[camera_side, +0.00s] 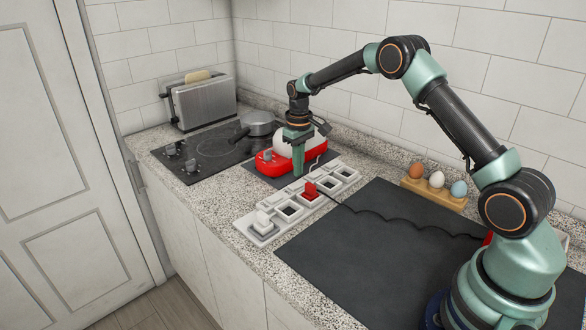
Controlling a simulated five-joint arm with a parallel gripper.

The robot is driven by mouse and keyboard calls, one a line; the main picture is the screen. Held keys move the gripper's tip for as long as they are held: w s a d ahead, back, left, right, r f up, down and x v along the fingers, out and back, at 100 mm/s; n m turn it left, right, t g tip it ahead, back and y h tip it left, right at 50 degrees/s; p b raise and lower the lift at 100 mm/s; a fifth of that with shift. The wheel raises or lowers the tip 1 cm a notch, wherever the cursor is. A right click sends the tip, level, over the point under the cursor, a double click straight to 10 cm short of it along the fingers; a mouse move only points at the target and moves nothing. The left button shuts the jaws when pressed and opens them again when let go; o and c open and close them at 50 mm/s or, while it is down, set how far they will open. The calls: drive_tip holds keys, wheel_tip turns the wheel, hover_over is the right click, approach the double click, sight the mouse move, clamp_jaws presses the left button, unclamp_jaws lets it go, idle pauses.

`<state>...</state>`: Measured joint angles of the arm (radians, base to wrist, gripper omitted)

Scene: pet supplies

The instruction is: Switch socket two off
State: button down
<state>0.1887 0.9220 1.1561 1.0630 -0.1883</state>
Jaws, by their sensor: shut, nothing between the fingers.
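A white power strip (289,212) with several dark sockets lies diagonally along the counter's middle. A white plug (263,219) stands in its near-left end. A red plug (310,190) stands near its middle, with a dark cord running right across the mat. My gripper (298,173) points down, shut and empty, with its tips close to the strip's far edge, behind the red plug. I cannot tell whether they touch anything. The sockets' switches and numbers are too small to make out.
A red appliance (270,164) with a white dome sits just behind my gripper. A pan (258,123) is on the black hob (212,147), beside a toaster (203,103). An egg holder (433,192) stands by the wall. The dark mat (365,255) is mostly clear.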

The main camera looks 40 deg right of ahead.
drive_tip(key=shift+r, duration=2)
wheel_tip(320, 180, up, 9)
drive_tip(key=t, duration=0.1)
hover_over(298, 184)
drive_tip(key=s+a, duration=0.3)
drive_tip(key=s, duration=0.1)
drive_tip(key=s+a+r+t, duration=0.2)
drive_tip(key=s+r, duration=0.3)
drive_tip(key=s+a+t, duration=0.1)
drive_tip(key=s+a, duration=0.1)
drive_tip(key=s, duration=0.5)
drive_tip(key=s+a+t, duration=0.1)
drive_tip(key=s+a, duration=0.1)
drive_tip(key=s, duration=0.6)
drive_tip(key=shift+a+r+t, duration=0.3)
drive_tip(key=shift+a+r, duration=0.1)
